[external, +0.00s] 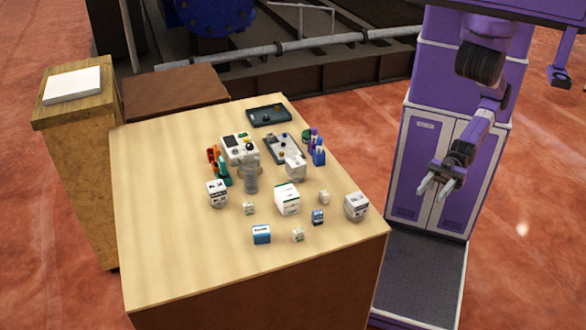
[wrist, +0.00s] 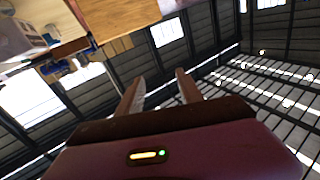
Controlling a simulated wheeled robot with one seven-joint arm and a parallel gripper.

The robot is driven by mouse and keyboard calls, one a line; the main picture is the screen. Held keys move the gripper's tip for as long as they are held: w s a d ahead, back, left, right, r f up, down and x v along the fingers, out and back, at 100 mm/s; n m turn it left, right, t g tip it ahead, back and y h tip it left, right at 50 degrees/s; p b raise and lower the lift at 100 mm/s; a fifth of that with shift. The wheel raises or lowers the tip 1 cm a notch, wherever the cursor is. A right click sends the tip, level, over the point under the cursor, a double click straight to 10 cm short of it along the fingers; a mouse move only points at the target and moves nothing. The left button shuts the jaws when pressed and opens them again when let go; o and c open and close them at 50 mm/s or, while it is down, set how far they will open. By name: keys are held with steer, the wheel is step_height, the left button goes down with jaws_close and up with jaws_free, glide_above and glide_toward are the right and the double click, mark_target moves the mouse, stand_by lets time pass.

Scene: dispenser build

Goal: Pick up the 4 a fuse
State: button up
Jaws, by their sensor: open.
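My gripper (external: 436,186) is open and empty, hanging in the air to the right of the table, in front of my purple body. In the wrist view its two fingers (wrist: 156,90) stand apart with nothing between them. Several small white, blue and dark boxes stand on the table, among them a white box (external: 287,199), a blue box (external: 261,234), a small dark blue item (external: 318,216) and small white items (external: 298,234). Their labels are too small to read, so I cannot tell which is the 4 A fuse.
The wooden table (external: 160,240) has clear room on its left and front. A dark tray (external: 269,115), a grey tray (external: 283,148), a white device (external: 240,148) and blue and purple bottles (external: 318,150) stand toward the back. A wooden stand (external: 75,115) is at left.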

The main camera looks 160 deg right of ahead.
steer(key=w+d+r+m+g+h+b, duration=0.1)
steer(key=w+d+r+m+b, duration=0.15)
steer(key=w+d, duration=1.05)
steer(key=w+d+r+m+g+h+b, duration=0.1)
steer(key=w+d+r+g, duration=0.15)
steer(key=w+d, duration=1.05)
steer(key=g+y+b, duration=0.1)
steer(key=g+y, duration=0.4)
steer(key=g, duration=0.6)
glide_above(299, 229)
steer(key=s+a, duration=0.2)
step_height(299, 229, down, 12)
steer(key=f, duration=0.1)
steer(key=shift+t+h, duration=0.3)
steer(key=shift+t, duration=0.05)
steer(key=p+x, duration=0.1)
steer(key=x, duration=0.6)
steer(key=shift+d, duration=0.15)
steer(key=shift+c, duration=0.2)
